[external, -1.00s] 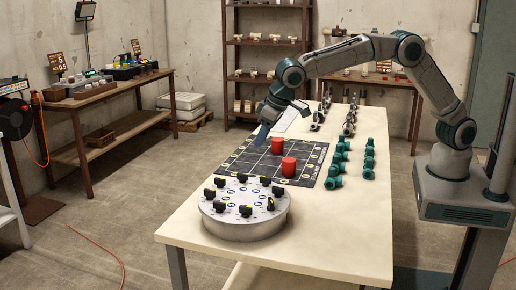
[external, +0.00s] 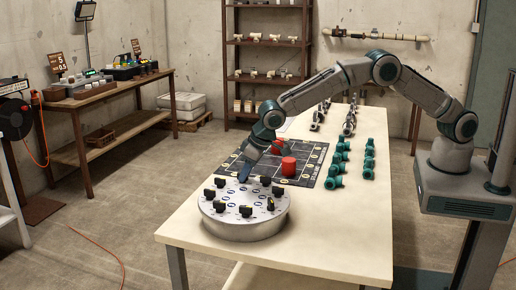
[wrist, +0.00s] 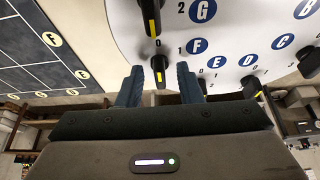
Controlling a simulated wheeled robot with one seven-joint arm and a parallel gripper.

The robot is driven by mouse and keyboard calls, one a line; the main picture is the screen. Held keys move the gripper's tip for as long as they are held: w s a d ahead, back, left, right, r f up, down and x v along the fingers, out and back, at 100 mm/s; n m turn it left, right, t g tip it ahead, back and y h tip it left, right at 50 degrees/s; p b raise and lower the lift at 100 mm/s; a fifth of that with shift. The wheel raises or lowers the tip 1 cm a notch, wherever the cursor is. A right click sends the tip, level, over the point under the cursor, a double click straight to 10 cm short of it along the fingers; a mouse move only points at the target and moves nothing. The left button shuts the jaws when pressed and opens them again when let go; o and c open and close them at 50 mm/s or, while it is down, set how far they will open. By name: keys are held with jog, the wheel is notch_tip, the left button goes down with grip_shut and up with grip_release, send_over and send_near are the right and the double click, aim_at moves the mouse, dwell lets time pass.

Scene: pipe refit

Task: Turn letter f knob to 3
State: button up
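A round white dial drum (external: 245,225) with a ring of black knobs stands on the near end of the table. My gripper (external: 242,181) points down at its far rim in the external view and hides a knob there. In the wrist view my gripper (wrist: 160,78) is open. A black knob with a yellow mark (wrist: 158,66), beside the blue letter F (wrist: 197,46), shows between the two blue fingertips, with gaps on both sides. Its yellow mark faces the bottom of the picture. Whether the fingers reach down around it, I cannot tell.
A neighbouring knob (wrist: 150,14) beside the letter G (wrist: 203,10) stands close above in the wrist view. A dark grid mat (external: 312,152) with red cylinders (external: 288,166) lies behind the drum. Green fittings (external: 334,177) line the right. The near right tabletop (external: 340,225) is clear.

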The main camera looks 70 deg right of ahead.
grip_shut()
jog(key=shift+a+f+m+b, duration=0.1)
jog(key=shift+m+b, duration=0.3)
jog(key=shift+a+m+h+b, duration=0.1)
jog(key=shift+m+h+b, duration=0.3)
jog(key=shift+m, duration=0.2)
jog(key=m+h, duration=0.1)
jog(key=m, duration=0.1)
jog(key=shift+a+m+b, duration=0.15)
jog(key=shift+m+b, duration=0.15)
jog(key=shift+b, duration=0.05)
jog(key=m+p, duration=0.1)
jog(key=m, duration=0.1)
jog(key=m+g+h, duration=0.1)
jog(key=m, duration=0.1)
jog(key=shift+w+a+r+p, duration=0.15)
jog(key=shift+w+r+p, duration=0.05)
jog(key=shift+p, duration=0.15)
jog(key=shift+a+f+m+g+h+p, duration=0.1)
jog(key=shift+m+g+h+p, duration=0.25)
jog(key=shift+m+p, duration=0.45)
jog(key=shift+m, duration=0.3)
